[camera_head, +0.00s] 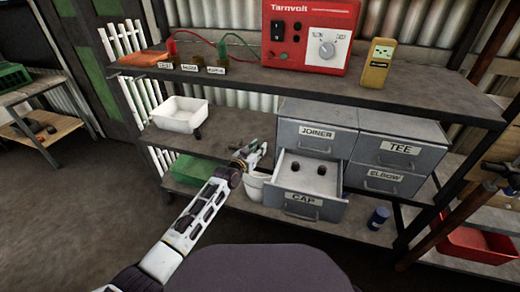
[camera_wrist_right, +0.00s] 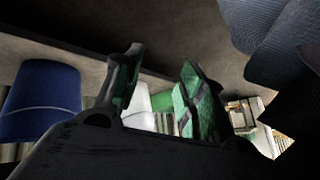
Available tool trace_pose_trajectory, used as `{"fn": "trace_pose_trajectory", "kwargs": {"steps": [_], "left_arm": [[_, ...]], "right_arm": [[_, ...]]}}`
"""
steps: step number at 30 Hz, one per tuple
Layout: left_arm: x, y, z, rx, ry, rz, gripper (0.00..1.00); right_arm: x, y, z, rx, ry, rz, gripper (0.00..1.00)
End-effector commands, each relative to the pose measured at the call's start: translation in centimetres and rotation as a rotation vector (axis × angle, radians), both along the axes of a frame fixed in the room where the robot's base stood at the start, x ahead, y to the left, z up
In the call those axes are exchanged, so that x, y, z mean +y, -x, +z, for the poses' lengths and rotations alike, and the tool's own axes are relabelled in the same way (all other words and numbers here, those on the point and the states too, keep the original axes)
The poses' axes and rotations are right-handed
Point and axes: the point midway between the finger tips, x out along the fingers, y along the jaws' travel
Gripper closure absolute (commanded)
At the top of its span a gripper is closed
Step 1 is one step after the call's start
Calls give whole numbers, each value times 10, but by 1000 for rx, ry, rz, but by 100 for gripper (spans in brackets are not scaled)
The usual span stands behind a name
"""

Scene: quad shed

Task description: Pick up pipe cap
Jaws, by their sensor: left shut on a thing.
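The open drawer labelled CAP (camera_head: 303,206) holds two small dark pipe caps, one on the left (camera_head: 295,166) and one on the right (camera_head: 321,170). My left gripper (camera_head: 256,149) is beside the drawer's left side, above a white cup (camera_head: 256,184). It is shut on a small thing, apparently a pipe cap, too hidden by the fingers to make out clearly. My right gripper shows in the right wrist view (camera_wrist_right: 160,88) with its two green-padded fingers apart and nothing seen between them. It is not made out in the head view.
Closed drawers labelled JOINER (camera_head: 317,133), TEE (camera_head: 400,149) and ELBOW (camera_head: 384,178) surround the open one. A white tray (camera_head: 182,125) stands on the middle shelf (camera_head: 222,138). A red power unit (camera_head: 310,52) sits on the top shelf.

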Motion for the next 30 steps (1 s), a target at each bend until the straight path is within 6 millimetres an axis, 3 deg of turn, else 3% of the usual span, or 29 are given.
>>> {"fn": "trace_pose_trajectory", "kwargs": {"steps": [14,25,30], "left_arm": [[0,0,13,-1,0,0,85],[0,0,54,-2,1,0,85],[0,0,75,-2,1,-1,85]], "right_arm": [[-1,1,6,7,5,-2,60],[-4,6,25,42,33,-3,60],[-7,1,51,58,64,19,60]]}}
